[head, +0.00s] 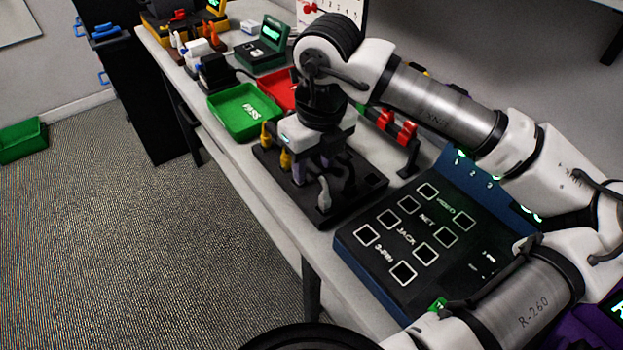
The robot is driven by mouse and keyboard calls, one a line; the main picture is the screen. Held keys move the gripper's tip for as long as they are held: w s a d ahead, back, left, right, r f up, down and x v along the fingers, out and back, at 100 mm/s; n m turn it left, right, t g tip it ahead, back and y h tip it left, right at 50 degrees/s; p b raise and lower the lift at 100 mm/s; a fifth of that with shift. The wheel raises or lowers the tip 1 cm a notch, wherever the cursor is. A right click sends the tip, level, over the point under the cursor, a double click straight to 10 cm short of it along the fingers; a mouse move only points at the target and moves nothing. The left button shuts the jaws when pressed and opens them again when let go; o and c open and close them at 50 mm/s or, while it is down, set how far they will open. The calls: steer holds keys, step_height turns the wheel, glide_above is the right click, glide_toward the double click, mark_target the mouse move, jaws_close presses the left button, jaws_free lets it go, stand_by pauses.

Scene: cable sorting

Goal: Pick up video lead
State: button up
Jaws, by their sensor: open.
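A black rack (268,158) on the bench holds several upright leads. Two have yellow plugs (285,159) at its left side, a grey-white one (324,192) stands near the front, and dark ones stand at the right. I cannot tell which of them is the video lead. My gripper (312,170) points down over the middle of the rack, with its jaws open among the lead tops. The gripper body hides part of the rack, and I cannot tell whether a lead is between the fingers.
A blue-edged test panel (383,227) with outlined squares marked VIDEO, NET, JACK and 3-PIN lies right of the rack. A green PASS tray (240,112) and a red tray (281,92) sit behind it. A stand with red clips (405,133) is close on the right.

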steer(key=shift+w+a+f+p, duration=0.15)
steer(key=shift+w+f, duration=0.05)
steer(key=shift+f, duration=0.7)
steer(key=shift+w+a+f+p, duration=0.1)
steer(key=shift+w+f+p, duration=0.05)
steer(key=shift+f, duration=0.75)
jaws_close()
steer(key=shift+r, duration=0.1)
step_height(320, 180, up, 23)
steer(key=shift+p, duration=0.35)
